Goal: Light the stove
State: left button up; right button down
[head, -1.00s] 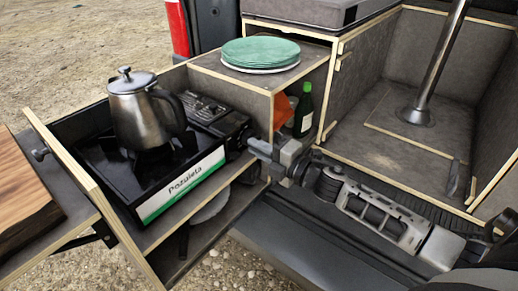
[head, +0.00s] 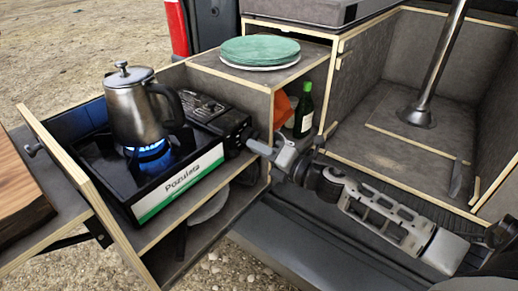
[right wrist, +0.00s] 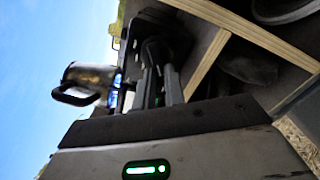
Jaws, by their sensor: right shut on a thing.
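The camping stove (head: 190,183) stands in the pulled-out drawer, with a blue flame (head: 152,151) burning under the kettle. The steel kettle (head: 137,110) sits upright on the burner; it also shows in the right wrist view (right wrist: 92,76). My right gripper (head: 256,143) is at the stove's right front end and is shut on the stove knob, which the fingers mostly hide. In the right wrist view the gripper (right wrist: 160,88) reaches to the dark stove end. My left gripper is not in view.
Green plates (head: 260,50) are stacked on the cabinet top right behind the stove. A green bottle (head: 304,110) stands in the cabinet opening. A wooden board (head: 20,190) lies at the left. The van compartment (head: 400,90) at the right is mostly empty around a metal post.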

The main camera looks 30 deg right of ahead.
jog(key=c, duration=1.5)
grip_release()
jog(key=shift+o, duration=0.2)
jog(key=b+v, duration=0.1)
jog(key=v, duration=1.5)
